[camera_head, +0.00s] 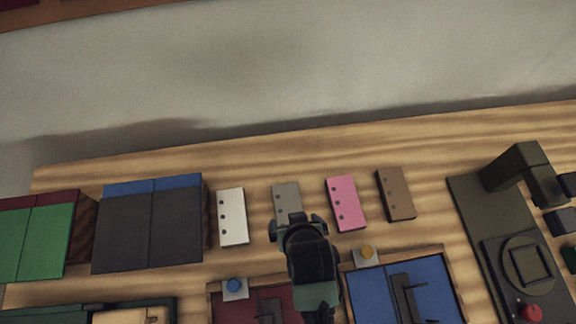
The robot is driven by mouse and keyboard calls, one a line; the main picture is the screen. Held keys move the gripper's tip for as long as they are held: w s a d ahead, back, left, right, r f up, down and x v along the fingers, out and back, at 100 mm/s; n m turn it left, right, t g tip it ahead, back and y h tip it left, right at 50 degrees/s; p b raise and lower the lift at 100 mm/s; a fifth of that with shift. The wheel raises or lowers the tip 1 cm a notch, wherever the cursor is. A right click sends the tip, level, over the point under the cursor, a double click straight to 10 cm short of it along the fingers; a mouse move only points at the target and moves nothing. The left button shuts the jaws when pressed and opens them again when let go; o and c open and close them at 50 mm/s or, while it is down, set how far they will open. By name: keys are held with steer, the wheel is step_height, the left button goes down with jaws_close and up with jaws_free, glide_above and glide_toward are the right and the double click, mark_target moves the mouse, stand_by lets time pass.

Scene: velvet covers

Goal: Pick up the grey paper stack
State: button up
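The grey paper stack (286,196) lies flat on the wooden table, between a white stack and a pink stack. It has dark holes along its left side. My gripper (298,221) is over the near end of the grey stack and hides that end. Its two fingers look spread apart, one to each side. I cannot tell its height above the stack or whether it touches it.
A white stack (232,217), a pink stack (346,203) and a brown stack (396,193) lie alongside. Dark grey covers (150,228) stand left, a machine with a red button (531,313) right. Red (239,302) and blue (436,283) trays are in front. Bare table lies behind the stacks.

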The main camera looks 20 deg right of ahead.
glide_toward(289, 211)
steer(key=x, duration=0.3)
steer(key=shift+s+f, duration=0.1)
steer(key=shift+s, duration=0.05)
steer(key=shift+x, duration=3.1)
steer(key=c, duration=1.3)
steer(key=shift+r, duration=0.2)
